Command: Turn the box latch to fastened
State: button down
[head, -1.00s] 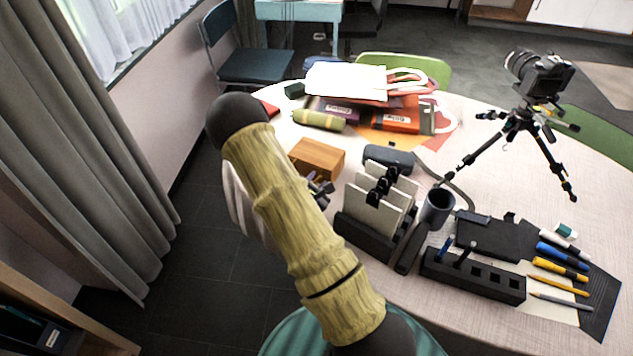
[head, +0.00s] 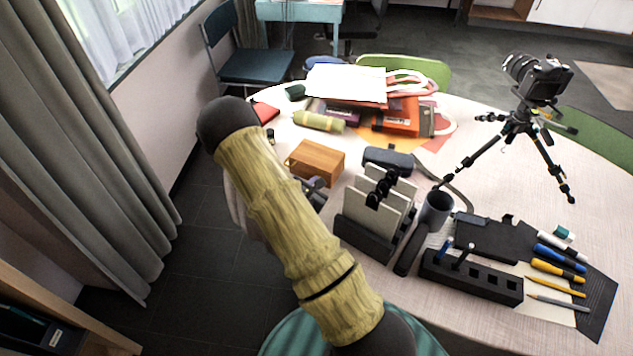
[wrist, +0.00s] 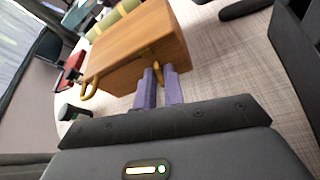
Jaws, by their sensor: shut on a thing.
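The wooden box (head: 318,159) stands on the table near its left edge, and it fills the upper middle of the wrist view (wrist: 135,45). A small brass latch piece (wrist: 158,73) shows at the front of the box, between the two purple fingers of my gripper (wrist: 160,78). The fingers are closed on it, and they cover part of it. Whether the latch lies across or along its catch is hard to tell. A curved brass handle (wrist: 88,88) sticks out at the box's left end. In the head view my gripper (head: 315,184) is small and partly hidden behind my arm.
A black card holder (head: 365,236) with upright cards stands right of my gripper. A dark case (head: 388,159) lies right of the box. A green roll (head: 319,121) and piled bags (head: 397,116) lie behind it. A tripod camera (head: 540,80) stands further right.

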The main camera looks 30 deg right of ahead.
jog(key=shift+w+a+n+g+h+p, duration=0.1)
jog(key=shift+n+g+h+p, duration=0.1)
jog(key=shift+n+g+p, duration=0.3)
jog(key=shift+w+a+n+g+h+p, duration=0.1)
jog(key=shift+n+g+h+p, duration=0.15)
jog(key=shift+n, duration=0.45)
jog(key=c, duration=1.6)
grip_release()
jog(key=shift+o, duration=0.2)
jog(key=v, duration=1.7)
jog(key=shift+b, duration=0.4)
jog(key=shift+s+r, duration=0.15)
jog(key=shift+r, duration=0.05)
